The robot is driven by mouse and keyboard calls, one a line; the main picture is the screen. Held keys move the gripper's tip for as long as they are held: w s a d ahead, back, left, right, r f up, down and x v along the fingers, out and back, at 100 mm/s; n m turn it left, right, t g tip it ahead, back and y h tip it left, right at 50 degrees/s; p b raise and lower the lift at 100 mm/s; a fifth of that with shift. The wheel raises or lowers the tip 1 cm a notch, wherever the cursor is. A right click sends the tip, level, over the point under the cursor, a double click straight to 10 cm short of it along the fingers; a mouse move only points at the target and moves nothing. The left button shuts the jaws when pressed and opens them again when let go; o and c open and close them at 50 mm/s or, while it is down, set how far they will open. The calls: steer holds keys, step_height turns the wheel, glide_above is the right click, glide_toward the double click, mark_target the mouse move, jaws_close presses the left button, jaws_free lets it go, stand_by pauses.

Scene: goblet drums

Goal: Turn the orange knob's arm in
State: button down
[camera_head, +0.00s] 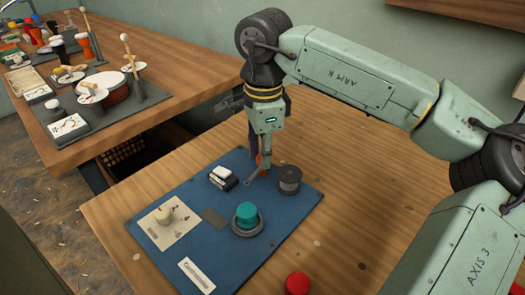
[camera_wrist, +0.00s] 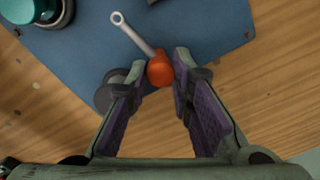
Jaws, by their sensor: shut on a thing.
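The orange knob (camera_wrist: 160,72) sits between my gripper's fingers, near the blue board's edge. Its grey arm (camera_wrist: 135,36) ends in a small ring and points up and left, over the board, in the wrist view. In the head view the arm (camera_head: 254,177) points down and left from the knob. My gripper (camera_wrist: 160,64) is shut on the knob, with a finger on either side. In the head view my gripper (camera_head: 261,152) comes down from above and hides most of the knob.
The blue board (camera_head: 205,255) lies on a wooden table. Close to the knob are a dark spool-like cylinder (camera_head: 289,181) and a black-and-white block (camera_head: 223,177). A teal button (camera_head: 246,214) and a cream plate (camera_head: 165,222) are nearer. A red dome (camera_head: 297,284) stands off the board.

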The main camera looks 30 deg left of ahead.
steer(key=shift+w+n, duration=0.1)
steer(key=shift+n, duration=1.1)
steer(key=c, duration=1.4)
jaws_free()
steer(key=r, duration=1.2)
steer(key=shift+d, duration=0.2)
